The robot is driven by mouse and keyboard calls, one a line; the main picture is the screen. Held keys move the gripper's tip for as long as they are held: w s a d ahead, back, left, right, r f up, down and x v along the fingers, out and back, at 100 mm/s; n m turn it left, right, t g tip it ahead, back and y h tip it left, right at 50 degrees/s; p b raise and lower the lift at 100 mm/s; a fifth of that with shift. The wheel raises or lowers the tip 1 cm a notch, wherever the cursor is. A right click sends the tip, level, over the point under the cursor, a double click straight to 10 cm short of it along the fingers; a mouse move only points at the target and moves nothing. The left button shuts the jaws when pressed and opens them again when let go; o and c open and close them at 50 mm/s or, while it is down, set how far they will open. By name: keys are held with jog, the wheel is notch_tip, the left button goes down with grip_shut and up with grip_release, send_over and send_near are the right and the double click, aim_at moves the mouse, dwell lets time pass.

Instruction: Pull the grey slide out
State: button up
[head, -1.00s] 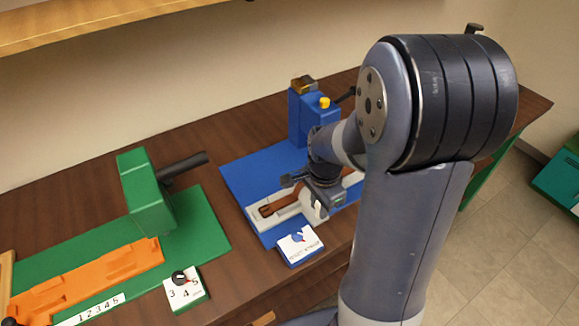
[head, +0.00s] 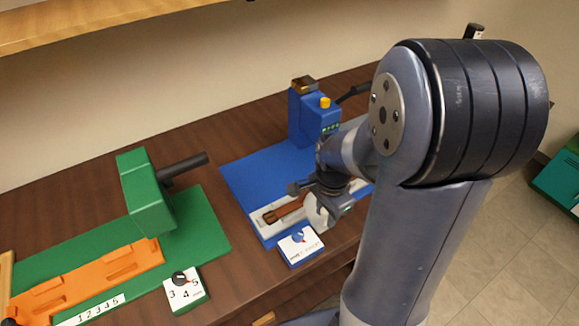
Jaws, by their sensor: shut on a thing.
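The grey slide (head: 266,230) lies on the blue base plate (head: 250,176) of the blue station, its left end near the plate's front left edge. A brown piece (head: 284,210) lies in the slide's recess. My gripper (head: 318,208) is over the slide's right part, beside the brown piece, and is shut on the slide. The fingertips and the exact grip point are hard to make out.
The blue block (head: 312,118) with a yellow knob stands behind my gripper. A white dial card (head: 300,245) sits just in front of the slide. A green station (head: 146,195) with an orange slide (head: 100,275) and another dial card (head: 185,287) stands at the left.

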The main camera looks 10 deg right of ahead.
jog(key=shift+s+f, duration=0.1)
jog(key=shift+s, duration=0.2)
jog(key=o, duration=0.6)
jog(key=shift+s+d, duration=0.1)
jog(key=shift+r+p, duration=0.5)
jog(key=shift+r, duration=0.15)
jog(key=r+p, duration=0.4)
jog(key=r, duration=0.1)
jog(key=shift+w, duration=0.2)
jog(key=shift+a+f+b, duration=0.1)
jog(key=shift+a+b, duration=0.1)
jog(key=shift+b, duration=0.1)
